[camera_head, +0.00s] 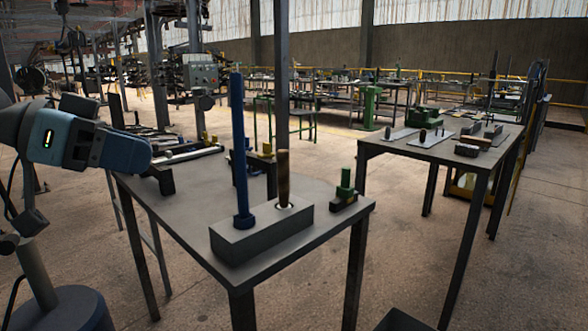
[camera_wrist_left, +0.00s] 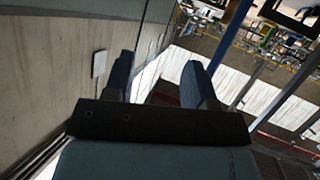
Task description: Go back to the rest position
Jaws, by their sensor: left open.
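My left arm comes in at the left edge of the head view, its blue wrist section raised beside the near table (camera_head: 185,195) and apart from it. In the left wrist view, my left gripper (camera_wrist_left: 158,80) shows two blue fingers with a clear gap between them. Nothing is held between them. The fingers point toward the background of the hall, not at a tabletop. My right gripper is in neither view.
A grey block (camera_head: 262,232) on the near table holds a tall blue rod (camera_head: 238,150) and a brown-handled tool (camera_head: 284,180). Another table (camera_head: 440,150) stands at right. Open floor lies between the tables.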

